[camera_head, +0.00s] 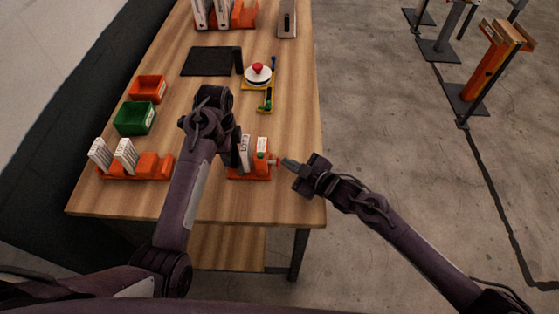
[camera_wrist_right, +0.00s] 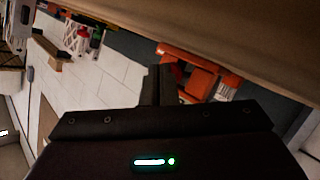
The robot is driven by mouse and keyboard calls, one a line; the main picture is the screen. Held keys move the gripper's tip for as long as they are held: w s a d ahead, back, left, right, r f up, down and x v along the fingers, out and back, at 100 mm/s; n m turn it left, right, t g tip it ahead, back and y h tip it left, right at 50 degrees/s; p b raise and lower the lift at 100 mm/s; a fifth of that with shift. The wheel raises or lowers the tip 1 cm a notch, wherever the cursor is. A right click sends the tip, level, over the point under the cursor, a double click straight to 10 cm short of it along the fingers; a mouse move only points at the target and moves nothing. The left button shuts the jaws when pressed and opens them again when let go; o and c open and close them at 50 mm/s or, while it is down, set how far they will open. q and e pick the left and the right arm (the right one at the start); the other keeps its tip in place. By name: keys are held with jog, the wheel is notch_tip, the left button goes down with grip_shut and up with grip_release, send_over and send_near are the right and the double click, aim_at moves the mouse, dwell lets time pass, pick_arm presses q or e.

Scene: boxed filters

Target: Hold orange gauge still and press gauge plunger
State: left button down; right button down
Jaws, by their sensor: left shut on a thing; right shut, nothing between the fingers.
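The orange gauge (camera_head: 262,170) stands near the front right of the table, with a white box (camera_head: 245,153) upright in it. Its plunger (camera_head: 275,161) sticks out on the right side. My left gripper (camera_head: 239,154) is shut at the gauge's left side; the exact grip is partly hidden by the wrist. My right gripper (camera_head: 284,162) is shut and empty, its fingertips pointing left at the plunger, very close to it. Whether they touch I cannot tell. In the right wrist view the shut fingers (camera_wrist_right: 160,85) overlap orange parts (camera_wrist_right: 190,65) behind them.
An orange rack (camera_head: 147,167) with white boxes, a green bin (camera_head: 134,118) and an orange bin (camera_head: 148,88) are on the left. A dark mat (camera_head: 207,61) and a red-knobbed device (camera_head: 258,74) lie farther back. The table's right edge is just beyond the gauge.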

jog(key=shift+w+d, duration=0.2)
jog(key=shift+d, duration=2.35)
pick_arm(q)
jog(key=c, duration=1)
grip_release()
jog(key=shift+o, duration=0.2)
